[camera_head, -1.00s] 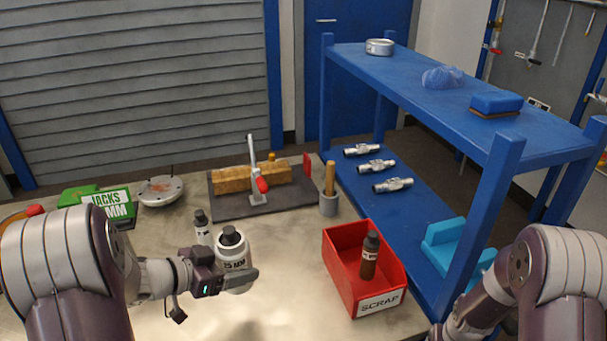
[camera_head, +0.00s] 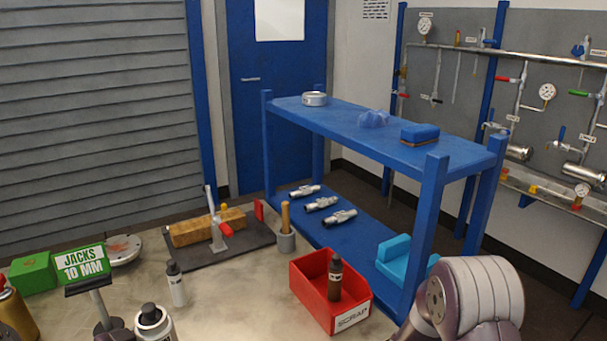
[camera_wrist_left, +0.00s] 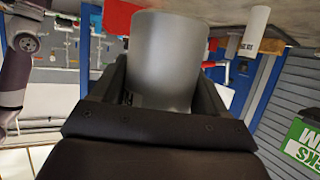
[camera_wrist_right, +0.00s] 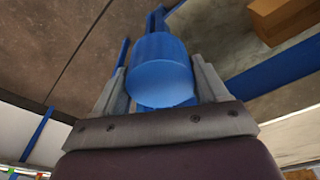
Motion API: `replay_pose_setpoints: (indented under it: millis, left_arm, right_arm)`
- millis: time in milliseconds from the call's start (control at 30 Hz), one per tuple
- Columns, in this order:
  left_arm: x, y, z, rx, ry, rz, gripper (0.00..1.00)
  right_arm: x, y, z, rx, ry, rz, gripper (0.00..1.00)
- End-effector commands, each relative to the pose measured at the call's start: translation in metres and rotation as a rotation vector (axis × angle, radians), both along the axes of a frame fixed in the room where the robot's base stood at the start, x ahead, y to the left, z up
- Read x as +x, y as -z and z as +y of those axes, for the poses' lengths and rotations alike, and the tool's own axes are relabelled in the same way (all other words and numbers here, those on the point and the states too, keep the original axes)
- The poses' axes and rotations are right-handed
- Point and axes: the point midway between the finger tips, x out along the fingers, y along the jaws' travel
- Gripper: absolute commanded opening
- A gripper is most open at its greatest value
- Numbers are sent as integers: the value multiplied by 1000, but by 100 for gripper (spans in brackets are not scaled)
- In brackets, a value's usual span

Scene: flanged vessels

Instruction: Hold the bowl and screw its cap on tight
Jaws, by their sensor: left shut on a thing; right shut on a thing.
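My left gripper (camera_wrist_left: 160,85) is shut around a smooth grey cylinder (camera_wrist_left: 168,55) in the left wrist view. This appears to be the white vessel with a dark top (camera_head: 153,322), cut off by the bottom edge of the head view. My right gripper (camera_wrist_right: 155,88) is shut on a blue rounded piece (camera_wrist_right: 161,72) in the right wrist view, away from the vessel. The right gripper itself is outside the head view. I cannot tell which held piece is the bowl and which its cap.
A red SCRAP bin (camera_head: 352,318) holds a brown bottle (camera_head: 334,278). A small dark-topped bottle (camera_head: 176,284) and a JACKS sign (camera_head: 82,264) stand on the bench (camera_head: 235,305). A blue shelf rack (camera_head: 355,152) stands behind, with pipework along the right wall.

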Motion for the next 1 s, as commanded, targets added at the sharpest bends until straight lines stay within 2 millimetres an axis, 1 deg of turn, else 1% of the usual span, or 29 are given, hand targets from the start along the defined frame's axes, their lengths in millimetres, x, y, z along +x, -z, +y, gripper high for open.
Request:
replay_pose_setpoints:
  millis: [33, 167, 200, 300, 600, 700, 733, 1000]
  left_arm:
    - [0, -11, 0, 1, 0, -3, 11]
    - [0, -24, 0, 1, 0, -3, 11]
    - [0, -32, 0, 1, 0, -3, 11]
    - [0, -45, 0, 1, 0, -3, 11]
    - [0, -102, 1, 1, 0, -3, 11]
    - [0, -114, 1, 1, 0, -3, 11]
    - [0, -115, 1, 0, 1, -3, 11]
    - [0, -113, 1, 1, 0, -3, 11]
  right_arm:
    - [2, -12, 0, 0, 0, -1, 43]
    - [6, -31, 0, 0, 0, 0, 43]
    - [9, -41, 0, 0, 0, -1, 43]
    - [14, -61, 0, 0, 0, -1, 43]
    - [34, -138, 1, 0, 0, 0, 43]
    - [36, -153, 1, 0, 0, 1, 43]
    - [37, -154, 1, 0, 0, 1, 43]
    - [37, -152, 1, 0, 1, 2, 43]
